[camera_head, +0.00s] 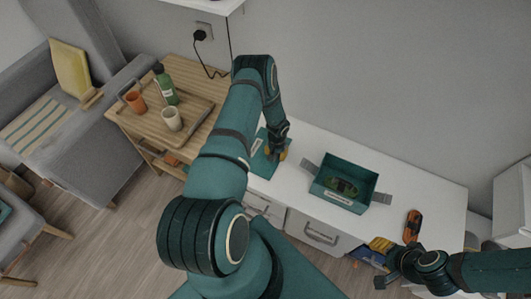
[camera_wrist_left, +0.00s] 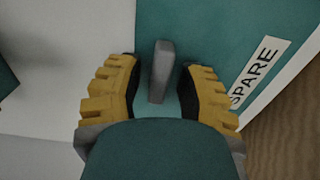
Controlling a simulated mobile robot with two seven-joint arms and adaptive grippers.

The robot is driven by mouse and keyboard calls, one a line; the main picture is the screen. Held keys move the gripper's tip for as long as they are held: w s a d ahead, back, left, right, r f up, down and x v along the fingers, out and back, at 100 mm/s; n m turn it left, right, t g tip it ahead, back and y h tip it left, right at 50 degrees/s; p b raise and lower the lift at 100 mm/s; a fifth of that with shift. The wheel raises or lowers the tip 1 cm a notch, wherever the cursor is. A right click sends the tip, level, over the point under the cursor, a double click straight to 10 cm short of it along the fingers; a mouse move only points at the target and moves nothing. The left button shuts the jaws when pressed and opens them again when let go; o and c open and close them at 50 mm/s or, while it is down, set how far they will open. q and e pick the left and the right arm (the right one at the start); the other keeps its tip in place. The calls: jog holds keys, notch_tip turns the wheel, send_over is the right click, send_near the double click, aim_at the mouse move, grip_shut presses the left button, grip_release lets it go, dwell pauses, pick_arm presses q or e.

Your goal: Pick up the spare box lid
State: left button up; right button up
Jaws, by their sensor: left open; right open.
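The spare box lid (camera_head: 258,163) is a flat teal panel at the left end of the white desk, partly hidden by my left arm. In the left wrist view the lid (camera_wrist_left: 216,32) shows a white "SPARE" label (camera_wrist_left: 262,70) and an upright grey handle (camera_wrist_left: 161,72). My left gripper (camera_head: 279,154) is over the lid. Its yellow fingers (camera_wrist_left: 159,88) are open, one on each side of the handle, with gaps visible on both sides. My right gripper (camera_head: 381,246) is open near the desk's front edge, away from the lid.
An open teal box (camera_head: 345,196) with grey side handles and a green item inside stands mid-desk. An orange and black object (camera_head: 413,225) lies to its right. A wooden side table (camera_head: 190,75) with a bottle and cups stands at left. White desk space lies between lid and box.

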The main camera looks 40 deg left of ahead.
pick_arm(q)
grip_shut()
jog(key=shift+r, duration=0.15)
